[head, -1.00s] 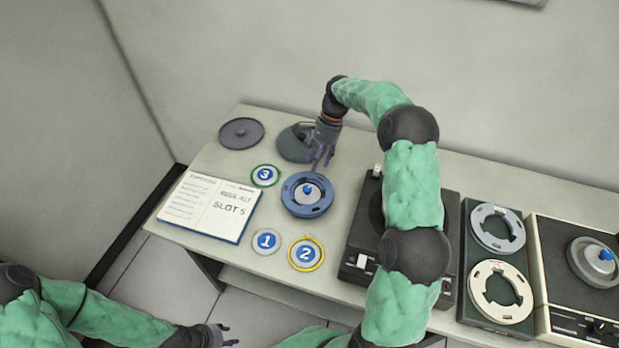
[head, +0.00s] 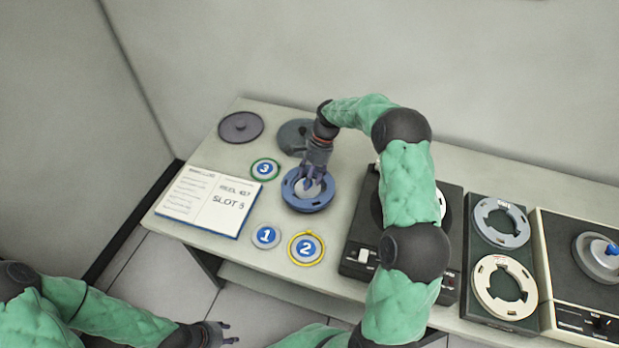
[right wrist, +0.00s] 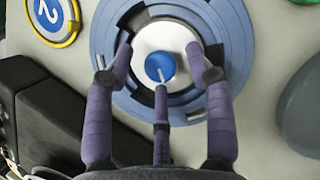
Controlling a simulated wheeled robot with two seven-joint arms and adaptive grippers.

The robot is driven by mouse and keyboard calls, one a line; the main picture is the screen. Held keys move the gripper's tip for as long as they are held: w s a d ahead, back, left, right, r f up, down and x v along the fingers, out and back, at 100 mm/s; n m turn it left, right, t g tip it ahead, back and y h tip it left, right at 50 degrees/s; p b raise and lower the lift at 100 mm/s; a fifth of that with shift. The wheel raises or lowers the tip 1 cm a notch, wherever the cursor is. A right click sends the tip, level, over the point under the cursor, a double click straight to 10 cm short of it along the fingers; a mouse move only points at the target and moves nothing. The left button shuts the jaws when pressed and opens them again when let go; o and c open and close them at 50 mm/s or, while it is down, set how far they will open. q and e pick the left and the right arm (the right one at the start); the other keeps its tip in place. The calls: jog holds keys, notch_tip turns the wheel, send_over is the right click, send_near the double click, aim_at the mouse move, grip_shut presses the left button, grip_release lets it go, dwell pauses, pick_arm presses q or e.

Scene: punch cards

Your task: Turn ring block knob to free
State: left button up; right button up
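The blue ring block (head: 308,203) lies on the table right of the open booklet. In the right wrist view the blue ring (right wrist: 236,30) surrounds a white hub (right wrist: 180,36) with a round blue knob (right wrist: 160,67) bearing a pale pointer. My right gripper (head: 311,184) is above the block and covers the knob in the head view. In the right wrist view its fingers are spread either side of the knob, with a third finger below it; they look apart from it. My left gripper (head: 222,334) is open and empty at the bottom, away from the table.
Numbered discs 1 (head: 266,236), 2 (head: 306,248) and 3 (head: 265,169) lie around the block. The booklet (head: 210,200) is at left. A dark machine (head: 359,240) stands close right, under my right arm. Grey discs (head: 240,127) lie behind. Further right are a ring holder (head: 472,280) and another machine (head: 548,270).

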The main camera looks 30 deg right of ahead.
grip_shut()
jog(key=shift+w+a+r+n+g+p, duration=0.1)
jog(key=shift+n+g+p, duration=0.2)
jog(key=shift+n+p, duration=0.4)
jog(key=shift+w+r+n+g+p, duration=0.1)
jog(key=shift+n+g+p, duration=0.2)
jog(key=shift+n+p, duration=0.4)
jog(key=n+h+p, duration=0.1)
jog(key=n, duration=0.1)
jog(key=shift+a+f+n+g, duration=0.1)
jog(key=shift+n+g, duration=0.3)
jog(key=n, duration=0.2)
jog(key=n+g+h+p, duration=0.1)
jog(key=n, duration=0.1)
jog(key=shift+w+a+n+h+p, duration=0.1)
jog(key=shift+n+h+p, duration=0.2)
jog(key=shift+a+f+n+h+p, duration=0.1)
jog(key=shift+n+h+p, duration=0.4)
jog(key=shift+n, duration=1.3)
